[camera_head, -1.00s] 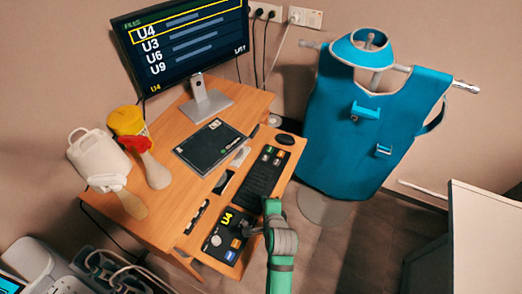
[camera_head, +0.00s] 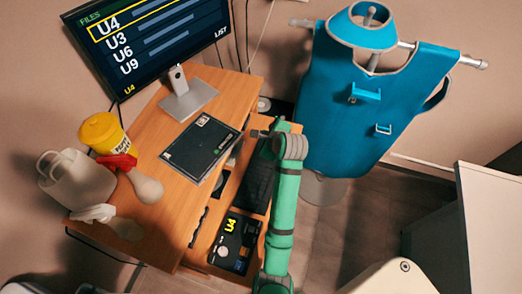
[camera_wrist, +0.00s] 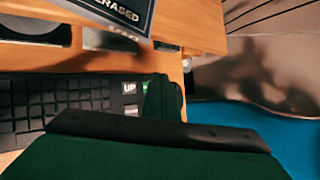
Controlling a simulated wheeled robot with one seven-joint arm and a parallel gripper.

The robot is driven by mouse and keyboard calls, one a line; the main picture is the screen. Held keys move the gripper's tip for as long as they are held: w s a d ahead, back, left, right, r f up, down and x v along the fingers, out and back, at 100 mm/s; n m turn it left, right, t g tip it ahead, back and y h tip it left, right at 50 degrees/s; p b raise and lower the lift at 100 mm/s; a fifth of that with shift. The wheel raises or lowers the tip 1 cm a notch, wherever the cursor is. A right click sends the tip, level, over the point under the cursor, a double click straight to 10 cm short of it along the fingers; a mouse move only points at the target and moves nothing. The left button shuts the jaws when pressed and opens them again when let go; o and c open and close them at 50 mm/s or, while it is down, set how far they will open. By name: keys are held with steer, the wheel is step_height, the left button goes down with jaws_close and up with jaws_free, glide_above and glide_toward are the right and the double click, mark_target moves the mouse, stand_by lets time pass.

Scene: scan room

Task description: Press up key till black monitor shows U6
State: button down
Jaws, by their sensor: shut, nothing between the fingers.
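The black monitor (camera_head: 150,45) stands on the desk. Its list reads U4, U3, U6, U9, with U4 framed in yellow and a yellow U4 at the bottom. My gripper (camera_head: 258,133) is shut and empty over the far end of the black keyboard (camera_head: 258,188), where my arm hides part of the keys. In the wrist view my green gripper finger (camera_wrist: 163,97) is just right of the UP key (camera_wrist: 129,88) and covers most of a green key beside it. I cannot tell whether the finger touches a key.
A black control panel (camera_head: 235,243) showing U4 lies on the pull-out tray. A blue apron (camera_head: 375,110) hangs behind, at right.

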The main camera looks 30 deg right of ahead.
step_height(320, 180, down, 7)
steer(key=shift+s+f, duration=0.1)
steer(key=shift+f, duration=0.8)
stand_by(1.4)
steer(key=shift+a, duration=0.1)
steer(key=shift+f, duration=0.15)
steer(key=shift+d+f, duration=0.25)
steer(key=shift+f, duration=0.05)
steer(key=shift+a, duration=0.1)
stand_by(0.4)
